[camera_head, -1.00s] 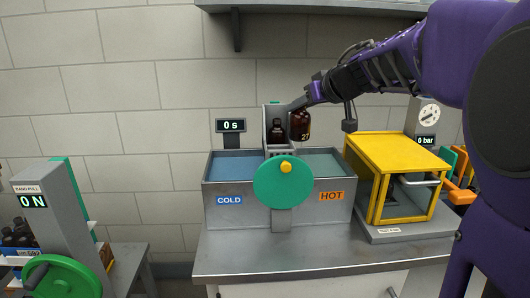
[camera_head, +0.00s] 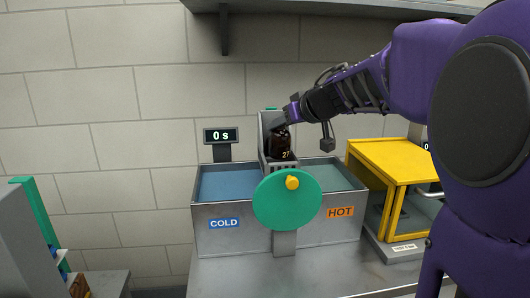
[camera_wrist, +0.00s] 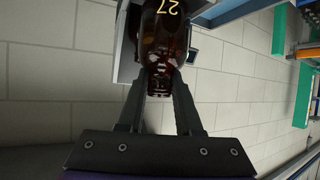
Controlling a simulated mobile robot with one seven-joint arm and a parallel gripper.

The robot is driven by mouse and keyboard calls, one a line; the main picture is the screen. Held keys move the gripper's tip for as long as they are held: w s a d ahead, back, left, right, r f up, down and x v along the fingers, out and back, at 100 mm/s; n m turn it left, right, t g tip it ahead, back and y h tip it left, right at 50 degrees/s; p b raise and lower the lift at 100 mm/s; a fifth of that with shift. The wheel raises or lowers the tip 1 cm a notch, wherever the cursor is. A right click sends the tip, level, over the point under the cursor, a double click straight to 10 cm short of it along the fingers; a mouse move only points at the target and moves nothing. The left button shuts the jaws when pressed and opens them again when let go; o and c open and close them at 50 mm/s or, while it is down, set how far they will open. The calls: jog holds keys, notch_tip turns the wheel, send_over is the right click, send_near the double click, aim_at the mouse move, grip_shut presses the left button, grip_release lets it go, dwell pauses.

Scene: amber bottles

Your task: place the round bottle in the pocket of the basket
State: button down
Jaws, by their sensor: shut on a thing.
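The round bottle (camera_head: 281,144) is dark amber glass with a yellow "27" near its base. It hangs upright at the grey basket (camera_head: 265,124), with its lower end close to the slotted front wall. I cannot tell whether its base is inside a pocket or just above or in front of it. My gripper (camera_head: 281,124) is shut on the bottle's top end. In the wrist view my fingers (camera_wrist: 160,82) pinch the ridged neck of the bottle (camera_wrist: 164,38). Another amber bottle stood in the basket earlier; it is now hidden.
The basket is over the tank between the blue COLD bath (camera_head: 228,184) and the HOT bath (camera_head: 328,178). A green wheel with a yellow knob (camera_head: 292,182) is in front. A yellow-framed box (camera_head: 395,160) stands right; a "0 s" display (camera_head: 221,136) stands behind left.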

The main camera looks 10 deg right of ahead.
aim_at(286, 138)
notch_tip(286, 138, down, 4)
jog(key=shift+f+b, duration=0.15)
jog(key=shift+b, duration=1.1)
jog(key=c, duration=0.6)
grip_release()
jog(key=shift+f, duration=0.1)
